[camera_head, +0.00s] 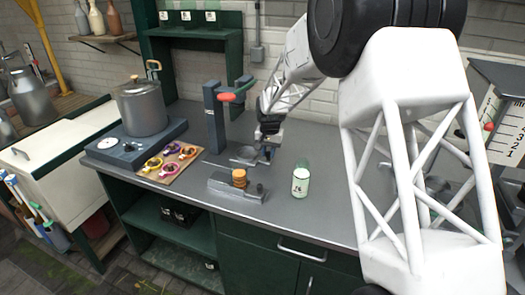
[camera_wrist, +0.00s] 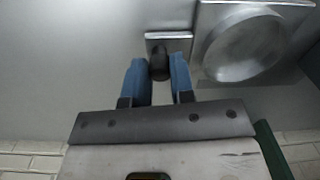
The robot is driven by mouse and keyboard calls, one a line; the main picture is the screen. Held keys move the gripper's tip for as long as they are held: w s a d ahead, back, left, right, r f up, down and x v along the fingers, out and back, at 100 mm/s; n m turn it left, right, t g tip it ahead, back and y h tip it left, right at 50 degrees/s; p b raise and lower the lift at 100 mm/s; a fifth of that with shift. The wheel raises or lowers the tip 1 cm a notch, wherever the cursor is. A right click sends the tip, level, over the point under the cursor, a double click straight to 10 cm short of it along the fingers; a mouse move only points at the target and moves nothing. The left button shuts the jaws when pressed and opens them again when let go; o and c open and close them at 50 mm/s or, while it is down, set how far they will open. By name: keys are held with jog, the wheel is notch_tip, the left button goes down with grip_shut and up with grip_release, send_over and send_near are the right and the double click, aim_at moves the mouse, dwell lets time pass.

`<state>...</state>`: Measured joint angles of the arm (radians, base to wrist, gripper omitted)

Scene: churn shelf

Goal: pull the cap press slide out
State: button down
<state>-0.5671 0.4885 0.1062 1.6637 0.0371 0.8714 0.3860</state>
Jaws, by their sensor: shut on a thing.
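The cap press (camera_head: 214,120) stands on the grey counter, a dark blue-grey column with a red lever on top. Its slide (camera_head: 245,154) is a metal plate with a round dish, low beside the column. In the wrist view the slide (camera_wrist: 245,45) lies at the upper right, with a small tab and a dark knob (camera_wrist: 158,62) to its left. My gripper (camera_head: 267,153) reaches down at the slide's right end. In the wrist view its blue fingers (camera_wrist: 159,80) are shut on the dark knob, one on each side. The knob's lower part is hidden.
A green-white bottle (camera_head: 300,182) stands in front of my gripper on the right. A grey holder with orange-brown caps (camera_head: 239,178) sits at the front. A pot (camera_head: 142,108) and a board of colored rings (camera_head: 168,163) are left. Counter right of the slide looks clear.

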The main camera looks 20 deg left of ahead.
jog(key=d, duration=0.8)
jog(key=shift+d+r, duration=0.1)
jog(key=shift+d, duration=0.25)
jog(key=c, duration=1)
grip_release()
jog(key=shift+d+r, duration=0.15)
jog(key=shift+r, duration=3.7)
